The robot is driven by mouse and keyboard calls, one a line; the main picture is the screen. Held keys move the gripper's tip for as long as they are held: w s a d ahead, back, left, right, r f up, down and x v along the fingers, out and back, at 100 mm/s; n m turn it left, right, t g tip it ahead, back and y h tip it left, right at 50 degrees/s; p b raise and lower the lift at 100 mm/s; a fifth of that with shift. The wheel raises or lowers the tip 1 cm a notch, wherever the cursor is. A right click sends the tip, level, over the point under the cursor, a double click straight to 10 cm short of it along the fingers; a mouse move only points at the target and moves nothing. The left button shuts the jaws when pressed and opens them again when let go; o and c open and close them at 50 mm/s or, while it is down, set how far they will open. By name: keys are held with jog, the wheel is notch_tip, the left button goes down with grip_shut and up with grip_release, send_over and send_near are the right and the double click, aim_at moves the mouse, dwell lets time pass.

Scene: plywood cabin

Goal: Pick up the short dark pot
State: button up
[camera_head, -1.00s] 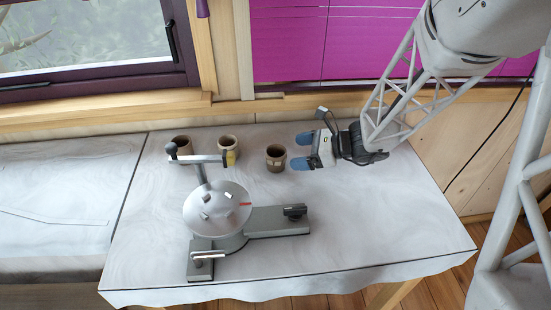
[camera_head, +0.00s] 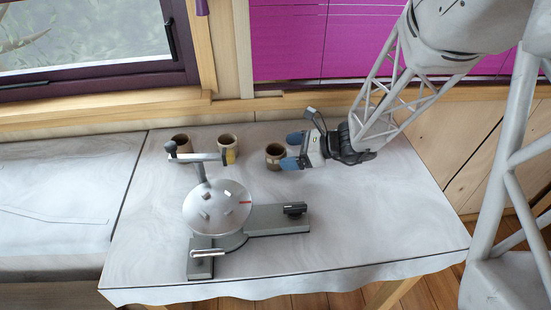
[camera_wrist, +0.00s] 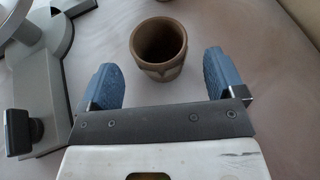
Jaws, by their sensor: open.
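The short dark pot (camera_head: 274,155) is a small brown cup standing upright on the table, the rightmost of three pots in the head view. In the wrist view the pot (camera_wrist: 158,48) is just ahead of the fingertips, with its dark inside showing. My gripper (camera_head: 291,151) is to the right of the pot, its two blue fingers pointing left toward it. In the wrist view my gripper (camera_wrist: 160,72) is open and empty, with one finger toward each side of the pot. The near finger looks very close to the pot in the head view; I cannot tell whether they touch.
Two other pots, one brown (camera_head: 181,143) and one lighter (camera_head: 228,146), stand to the left near the wall. A metal device with a round disc (camera_head: 217,205) and a grey base (camera_head: 270,221) stands in front. The table's right front part (camera_head: 380,230) is clear.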

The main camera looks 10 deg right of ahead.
aim_at(275, 154)
jog(key=shift+x, duration=2.5)
jog(key=shift+f, duration=0.15)
jog(key=c, duration=1.1)
notch_tip(275, 154, up, 10)
